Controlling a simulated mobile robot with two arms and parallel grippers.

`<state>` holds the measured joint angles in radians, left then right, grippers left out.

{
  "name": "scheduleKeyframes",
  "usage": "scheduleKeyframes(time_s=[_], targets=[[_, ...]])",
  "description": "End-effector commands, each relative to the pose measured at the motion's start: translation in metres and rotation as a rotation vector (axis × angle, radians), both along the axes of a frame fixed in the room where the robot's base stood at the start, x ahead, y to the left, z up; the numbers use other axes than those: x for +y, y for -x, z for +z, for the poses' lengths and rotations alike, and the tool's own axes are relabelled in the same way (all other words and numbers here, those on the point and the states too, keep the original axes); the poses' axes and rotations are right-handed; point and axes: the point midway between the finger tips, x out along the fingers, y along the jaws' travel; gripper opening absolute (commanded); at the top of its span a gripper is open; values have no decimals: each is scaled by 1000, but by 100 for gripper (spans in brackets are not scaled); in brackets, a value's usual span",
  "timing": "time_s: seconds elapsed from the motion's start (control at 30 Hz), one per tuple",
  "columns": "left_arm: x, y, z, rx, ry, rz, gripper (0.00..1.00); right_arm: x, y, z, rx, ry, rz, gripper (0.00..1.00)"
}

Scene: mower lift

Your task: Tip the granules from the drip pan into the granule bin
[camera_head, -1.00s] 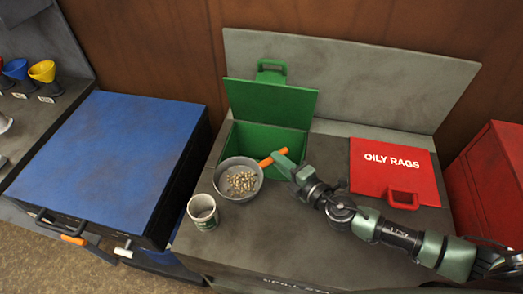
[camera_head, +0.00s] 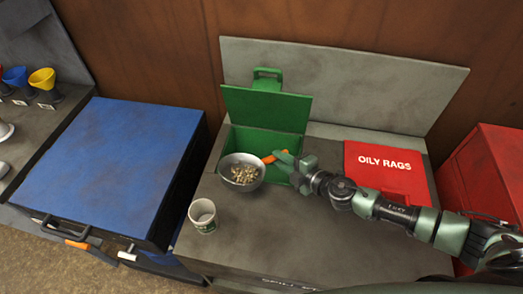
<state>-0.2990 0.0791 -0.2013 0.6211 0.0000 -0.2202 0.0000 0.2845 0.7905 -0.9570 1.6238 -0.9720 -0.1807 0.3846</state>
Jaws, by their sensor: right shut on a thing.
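The drip pan (camera_head: 231,183) is a grey round pan with an orange handle (camera_head: 270,158), and pale granules (camera_head: 243,174) lie in it. My right gripper (camera_head: 285,161) is shut on the handle and holds the pan at the front left edge of the granule bin's opening. The pan looks tilted. The granule bin (camera_head: 262,143) is a green-lined opening in the grey bench, with its green lid (camera_head: 268,108) standing open behind. The pan and gripper hide part of the opening. My left gripper is not in view.
A white cup (camera_head: 203,215) stands on the bench in front of the pan. A blue cabinet (camera_head: 110,158) stands on the left, and a grey back panel (camera_head: 400,87) rises behind.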

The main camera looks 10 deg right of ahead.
Motion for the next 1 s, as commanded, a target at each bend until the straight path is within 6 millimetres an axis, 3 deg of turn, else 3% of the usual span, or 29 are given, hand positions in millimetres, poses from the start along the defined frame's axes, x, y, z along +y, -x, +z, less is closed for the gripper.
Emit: scheduleKeyframes(time_s=[0.33,1.0], targets=[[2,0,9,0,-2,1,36,-11,-15,-2,134,-105,-1,0],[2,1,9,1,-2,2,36,-16,-21,-5,214,-168,1,0]])
